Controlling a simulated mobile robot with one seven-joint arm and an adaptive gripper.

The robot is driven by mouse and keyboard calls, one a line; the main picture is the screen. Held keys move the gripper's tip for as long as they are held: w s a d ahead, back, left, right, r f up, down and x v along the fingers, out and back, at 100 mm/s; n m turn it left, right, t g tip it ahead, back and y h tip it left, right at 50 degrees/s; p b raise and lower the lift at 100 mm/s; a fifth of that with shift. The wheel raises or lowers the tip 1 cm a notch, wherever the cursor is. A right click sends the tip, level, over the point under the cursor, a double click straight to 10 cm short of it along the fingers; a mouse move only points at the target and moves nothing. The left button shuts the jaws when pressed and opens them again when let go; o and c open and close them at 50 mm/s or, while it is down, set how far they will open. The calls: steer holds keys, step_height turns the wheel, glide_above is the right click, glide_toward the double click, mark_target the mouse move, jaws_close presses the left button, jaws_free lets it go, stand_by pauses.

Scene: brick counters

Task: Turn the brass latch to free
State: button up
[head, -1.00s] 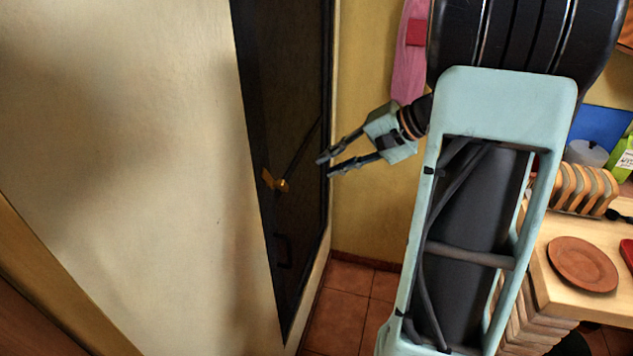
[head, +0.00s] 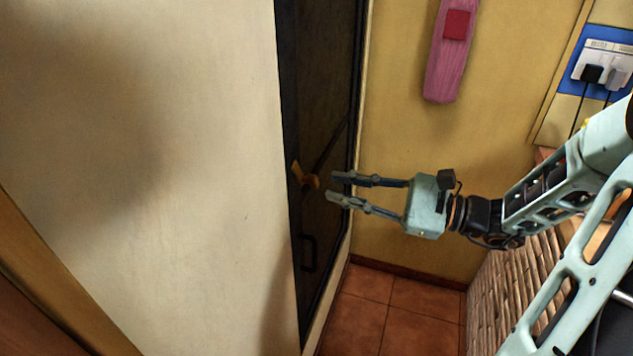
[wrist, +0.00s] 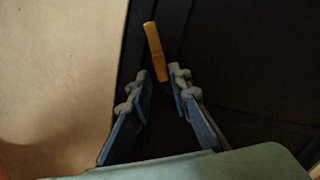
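The brass latch (head: 305,177) sits on the dark door (head: 325,110), near the door's left edge and above a dark pull handle (head: 308,253). In the wrist view the latch (wrist: 155,52) is a slim brass bar, nearly upright with its top tilted a little left. My gripper (head: 335,187) is open and empty, just right of the latch in the head view and pointing at it. In the wrist view the fingertips (wrist: 159,78) stand apart, with the latch's lower end showing at the gap between them. I cannot tell whether they touch it.
A cream wall (head: 150,170) stands close on the left of the door. A brick counter (head: 500,290) stands at the right. Tiled floor (head: 400,310) below is clear.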

mark_target(317, 182)
steer(key=x, duration=0.6)
steer(key=shift+c, duration=0.4)
jaws_close()
